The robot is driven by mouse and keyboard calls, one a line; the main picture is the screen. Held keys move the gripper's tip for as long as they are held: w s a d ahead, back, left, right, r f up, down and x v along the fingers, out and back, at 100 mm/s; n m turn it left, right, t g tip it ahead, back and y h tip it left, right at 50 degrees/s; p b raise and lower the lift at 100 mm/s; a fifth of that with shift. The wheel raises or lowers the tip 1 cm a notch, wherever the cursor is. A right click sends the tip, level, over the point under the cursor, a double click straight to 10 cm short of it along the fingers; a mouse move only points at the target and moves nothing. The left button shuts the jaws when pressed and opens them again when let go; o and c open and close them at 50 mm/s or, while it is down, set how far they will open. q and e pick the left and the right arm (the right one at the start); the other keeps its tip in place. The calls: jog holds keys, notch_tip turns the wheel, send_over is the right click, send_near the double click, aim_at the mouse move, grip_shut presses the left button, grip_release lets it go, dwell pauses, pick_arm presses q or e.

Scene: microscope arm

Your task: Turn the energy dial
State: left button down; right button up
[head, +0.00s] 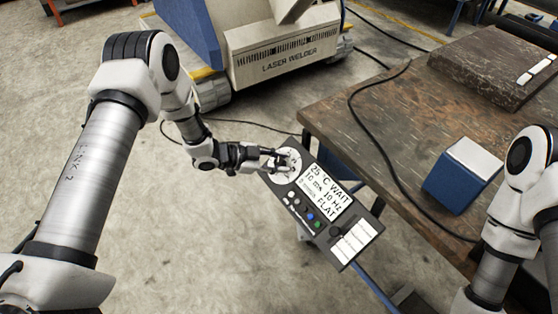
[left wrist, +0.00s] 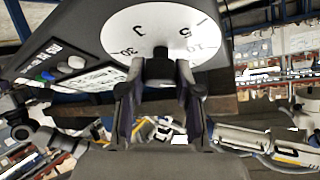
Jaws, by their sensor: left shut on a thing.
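The control panel (head: 323,237) is a dark tilted board with a screen reading 25 °C, WAIT and FLAT. Its energy dial is a white round scale (head: 294,155) at the upper left corner, with a dark knob in the middle. In the left wrist view the scale (left wrist: 130,24) shows numbers and a J, and the black knob (left wrist: 160,66) stands between my fingers. My left gripper (head: 282,164) is shut on this knob, which the fingers partly hide in the head view. My right arm shows at the right edge, but its gripper is out of view.
A worn table (head: 395,110) stands to the right, with a blue and white box (head: 462,172) and a dark slab (head: 497,65) on it. A black cable crosses the table. The laser welder (head: 287,55) stands behind the panel. The floor to the left is clear.

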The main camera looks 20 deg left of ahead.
pick_arm(q)
jog(key=m+g+p, duration=0.1)
jog(key=m+g, duration=0.1)
jog(key=m, duration=0.1)
jog(key=m+g, duration=0.2)
jog(key=m, duration=0.2)
jog(key=shift+p, duration=0.35)
jog(key=m+g+y+p, duration=0.1)
jog(key=m, duration=0.2)
jog(key=shift+s+m+g, duration=0.1)
jog(key=shift+m+g, duration=0.3)
jog(key=shift+f+m+g+y+p, duration=0.1)
jog(key=shift+m+g+y+p, duration=0.35)
jog(key=shift+m, duration=0.95)
jog(key=shift+y, duration=0.25)
jog(key=c, duration=0.8)
grip_release()
